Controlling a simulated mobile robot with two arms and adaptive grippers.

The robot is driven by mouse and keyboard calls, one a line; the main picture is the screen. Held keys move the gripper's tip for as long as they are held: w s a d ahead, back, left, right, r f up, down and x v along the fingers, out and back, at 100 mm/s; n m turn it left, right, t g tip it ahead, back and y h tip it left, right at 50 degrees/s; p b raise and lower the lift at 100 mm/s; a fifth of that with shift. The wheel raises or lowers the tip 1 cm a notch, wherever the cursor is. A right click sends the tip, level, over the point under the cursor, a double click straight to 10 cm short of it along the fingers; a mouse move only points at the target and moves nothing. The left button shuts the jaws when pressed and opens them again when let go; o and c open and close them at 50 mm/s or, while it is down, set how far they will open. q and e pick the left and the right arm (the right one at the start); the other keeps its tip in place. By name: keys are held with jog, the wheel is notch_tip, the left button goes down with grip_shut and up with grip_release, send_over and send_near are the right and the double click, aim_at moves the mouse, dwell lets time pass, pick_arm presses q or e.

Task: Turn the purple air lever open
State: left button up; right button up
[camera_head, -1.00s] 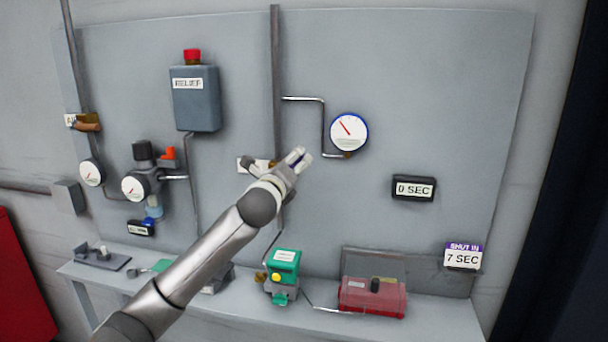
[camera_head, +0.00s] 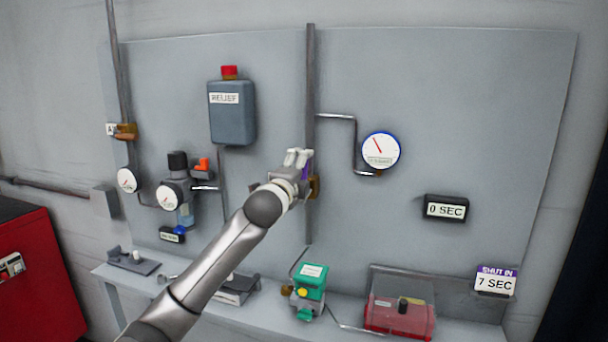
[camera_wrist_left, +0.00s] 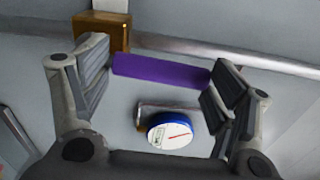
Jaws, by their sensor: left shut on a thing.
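The purple air lever (camera_wrist_left: 160,71) lies between the two fingers of my left gripper (camera_wrist_left: 165,85) in the left wrist view, its ends reaching toward both finger pads. The gripper is shut on it. Beside the lever is a brass valve body (camera_wrist_left: 105,30) on the grey pipe. In the head view my left gripper (camera_head: 299,157) is at the vertical pipe (camera_head: 310,90), just above the brass valve body (camera_head: 315,187). Only a small purple patch of the lever (camera_head: 306,170) shows there; my fingers hide the rest. My right gripper is not in view.
A round gauge (camera_head: 381,149) is to the right on a bent pipe. The grey relief box (camera_head: 232,113) with a red button is to the left. A green device (camera_head: 309,288) and a red case (camera_head: 399,316) stand on the shelf below. The board's upper right is clear.

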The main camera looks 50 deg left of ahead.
pick_arm(q)
jog(key=shift+s+a+r+n, duration=0.2)
jog(key=shift+a+r+n, duration=0.1)
jog(key=shift+r, duration=0.25)
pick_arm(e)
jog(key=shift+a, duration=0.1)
pick_arm(q)
jog(key=o, duration=1.4)
jog(key=shift+w+f, duration=0.15)
jog(key=shift+w, duration=0.2)
jog(key=shift+c, duration=0.2)
jog(key=shift+f, duration=0.2)
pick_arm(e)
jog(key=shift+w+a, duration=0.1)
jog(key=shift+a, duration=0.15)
pick_arm(q)
jog(key=shift+d+f, duration=0.15)
jog(key=shift+f, duration=0.15)
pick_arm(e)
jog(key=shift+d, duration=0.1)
